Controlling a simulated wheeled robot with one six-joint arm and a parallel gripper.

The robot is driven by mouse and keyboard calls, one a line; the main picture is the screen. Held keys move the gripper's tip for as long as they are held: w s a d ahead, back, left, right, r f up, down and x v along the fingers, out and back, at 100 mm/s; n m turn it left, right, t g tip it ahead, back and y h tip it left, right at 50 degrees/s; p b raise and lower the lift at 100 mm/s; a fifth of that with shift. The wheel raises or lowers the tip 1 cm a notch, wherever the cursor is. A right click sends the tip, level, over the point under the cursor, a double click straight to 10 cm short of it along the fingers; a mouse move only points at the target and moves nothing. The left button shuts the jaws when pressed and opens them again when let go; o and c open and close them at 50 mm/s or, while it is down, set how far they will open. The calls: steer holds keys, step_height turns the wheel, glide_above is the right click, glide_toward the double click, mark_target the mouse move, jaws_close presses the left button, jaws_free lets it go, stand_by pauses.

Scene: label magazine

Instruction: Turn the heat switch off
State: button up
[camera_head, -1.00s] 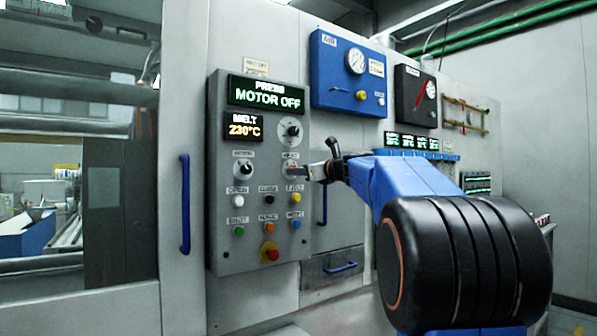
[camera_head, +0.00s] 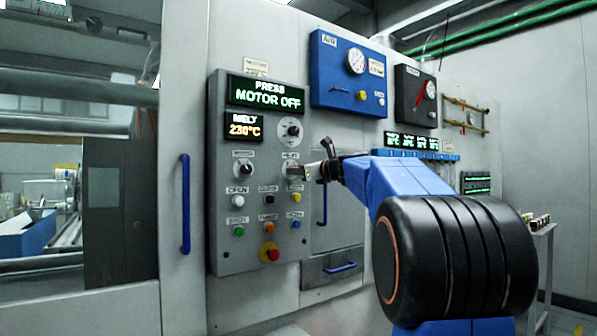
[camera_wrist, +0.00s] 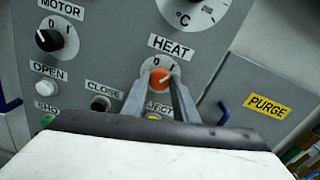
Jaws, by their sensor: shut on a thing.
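The heat switch (camera_wrist: 161,77) is an orange round knob under the HEAT label, with 0 and I marked above it. A pale line on the knob seems to slant toward the upper right, on the I side. My gripper (camera_wrist: 160,84) is shut on the knob in the wrist view, one finger on each side. In the head view, my gripper (camera_head: 299,171) reaches the panel from the right and hides most of the switch.
The grey control panel (camera_head: 222,255) carries the motor knob (camera_wrist: 49,40), close on the left. Several push buttons sit just below, with the yellow eject button (camera_wrist: 153,117) partly hidden by my gripper. A blue door handle (camera_head: 322,204) is to the right.

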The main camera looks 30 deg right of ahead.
steer(key=shift+n+h, duration=0.3)
steer(key=shift+n, duration=6.4)
steer(key=o, duration=1.1)
steer(key=shift+a, duration=0.1)
steer(key=shift+c, duration=0.2)
